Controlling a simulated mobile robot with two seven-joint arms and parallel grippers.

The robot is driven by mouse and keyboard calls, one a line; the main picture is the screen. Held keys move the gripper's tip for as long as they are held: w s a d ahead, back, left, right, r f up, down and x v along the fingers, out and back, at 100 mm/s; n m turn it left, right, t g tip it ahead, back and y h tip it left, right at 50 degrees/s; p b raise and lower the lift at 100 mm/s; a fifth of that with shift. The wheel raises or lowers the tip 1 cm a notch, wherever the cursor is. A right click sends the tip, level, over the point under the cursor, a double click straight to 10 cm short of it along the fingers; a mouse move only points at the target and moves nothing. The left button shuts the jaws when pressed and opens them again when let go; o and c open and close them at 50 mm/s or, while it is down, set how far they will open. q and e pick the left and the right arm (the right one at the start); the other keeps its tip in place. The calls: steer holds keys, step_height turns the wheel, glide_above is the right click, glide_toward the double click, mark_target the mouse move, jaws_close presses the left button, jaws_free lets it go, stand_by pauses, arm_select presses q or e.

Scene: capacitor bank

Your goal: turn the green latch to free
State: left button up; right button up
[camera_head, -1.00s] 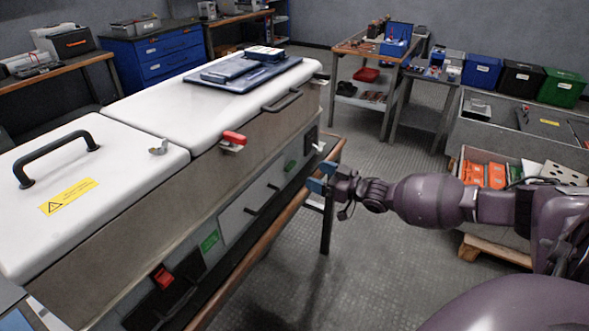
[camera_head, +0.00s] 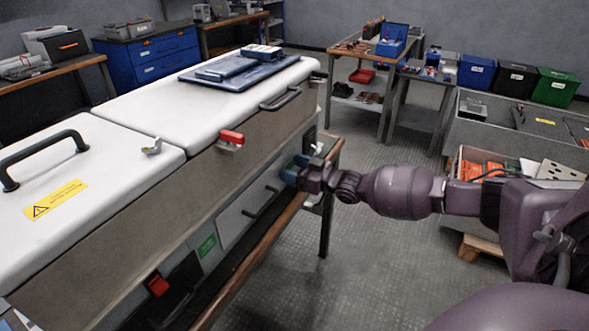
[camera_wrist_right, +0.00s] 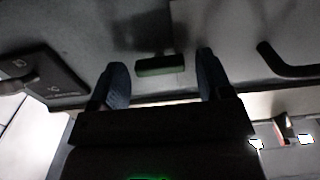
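The green latch (camera_wrist_right: 161,65) is a short dark green bar on the front of the cabinet (camera_head: 140,215). In the right wrist view it lies ahead of my right gripper (camera_wrist_right: 161,80), between the two blue fingers, with a gap on either side. The fingers are spread and hold nothing. In the head view my right gripper (camera_head: 293,171) is close to the cabinet's front panel, at its far end. Its blue fingers cover the latch there. I cannot make out my left gripper in the head view.
A panel handle (camera_wrist_right: 285,62) is right of the latch in the wrist view. A wooden rail (camera_head: 262,240) runs below the front.

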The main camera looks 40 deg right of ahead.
steer(key=c, duration=0.8)
